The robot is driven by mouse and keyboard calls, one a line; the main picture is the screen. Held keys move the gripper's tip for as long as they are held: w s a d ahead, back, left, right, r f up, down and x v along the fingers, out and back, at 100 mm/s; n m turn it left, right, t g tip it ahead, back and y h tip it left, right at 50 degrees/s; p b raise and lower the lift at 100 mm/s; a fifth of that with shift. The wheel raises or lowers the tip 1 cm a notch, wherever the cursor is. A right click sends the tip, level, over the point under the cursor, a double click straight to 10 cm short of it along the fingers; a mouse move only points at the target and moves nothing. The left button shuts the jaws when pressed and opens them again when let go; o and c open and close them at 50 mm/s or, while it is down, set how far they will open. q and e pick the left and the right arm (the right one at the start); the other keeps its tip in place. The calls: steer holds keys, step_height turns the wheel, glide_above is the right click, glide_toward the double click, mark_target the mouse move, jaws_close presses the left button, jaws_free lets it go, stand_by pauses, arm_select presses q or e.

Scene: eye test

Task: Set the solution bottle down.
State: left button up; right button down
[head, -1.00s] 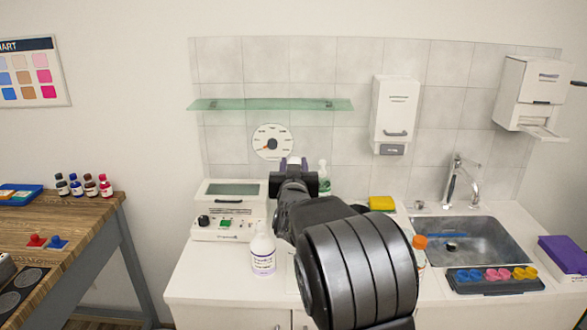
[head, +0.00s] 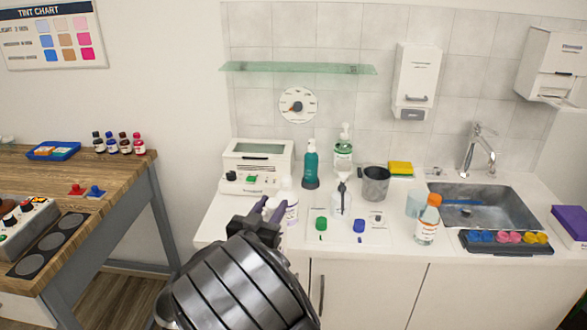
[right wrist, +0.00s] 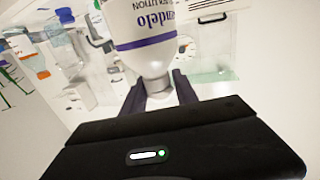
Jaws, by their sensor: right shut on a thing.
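The solution bottle (head: 291,212) is white with purple lettering and looks upright at the left part of the white counter, in front of a white device. In the right wrist view the bottle (right wrist: 149,40) appears upside down, its narrow neck between the fingers. My right gripper (head: 269,207) reaches in from the front and is shut on the neck; it also shows in the right wrist view (right wrist: 160,92). The gripper and arm hide part of the bottle in the head view, and I cannot tell whether its base touches the counter. My left gripper is not in view.
The white device (head: 257,168) stands close behind. A teal bottle (head: 311,168), a pale mat (head: 375,238) with green and blue pieces, a metal cup (head: 375,185) and an orange-capped bottle (head: 427,222) are to the right. The sink (head: 470,208) lies beyond them. A wooden table (head: 120,180) is at left.

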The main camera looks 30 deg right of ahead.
arm_select(q)
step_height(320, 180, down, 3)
steer(key=b, duration=0.3)
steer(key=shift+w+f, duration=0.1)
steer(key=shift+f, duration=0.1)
arm_select(e)
steer(key=s+a+f, duration=0.6)
steer(key=f, duration=0.3)
steer(key=s+a+f, duration=0.6)
steer(key=a+f, duration=0.1)
steer(key=f, duration=0.1)
steer(key=shift+f, duration=0.35)
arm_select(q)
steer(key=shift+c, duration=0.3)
